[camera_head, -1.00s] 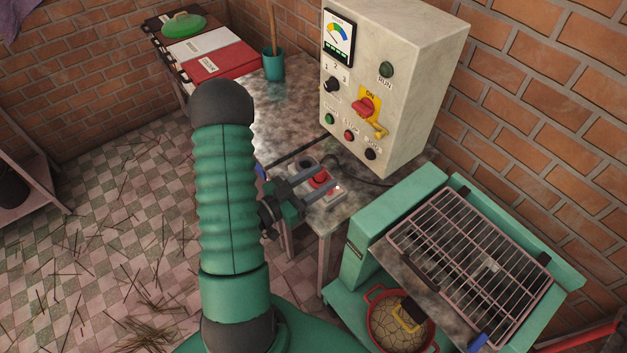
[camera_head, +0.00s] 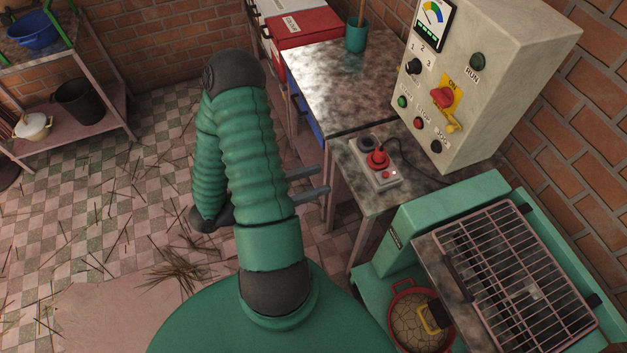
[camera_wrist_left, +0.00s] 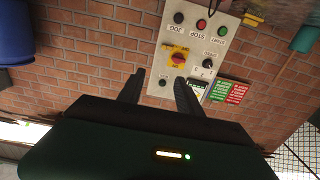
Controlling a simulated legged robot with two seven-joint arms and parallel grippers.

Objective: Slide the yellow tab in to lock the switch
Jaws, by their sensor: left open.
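The switch (camera_head: 441,98) is a red rotary handle on a yellow plate marked ON, on the front of the pale control box (camera_head: 520,60). The yellow tab (camera_head: 452,122) hangs at the plate's lower right. In the left wrist view the box appears upside down, with the red switch (camera_wrist_left: 178,59) beyond the fingers. My left gripper (camera_head: 322,181) is open, its two fingers pointing right, below and left of the box and apart from it. Most of the gripper's body is hidden behind my green arm. My right gripper is not in view.
A small pendant box with a red knob (camera_head: 377,159) and cable sits on the metal table below the control box. A green machine with a wire rack (camera_head: 510,280) stands at right, with a red pot (camera_head: 418,318) beneath.

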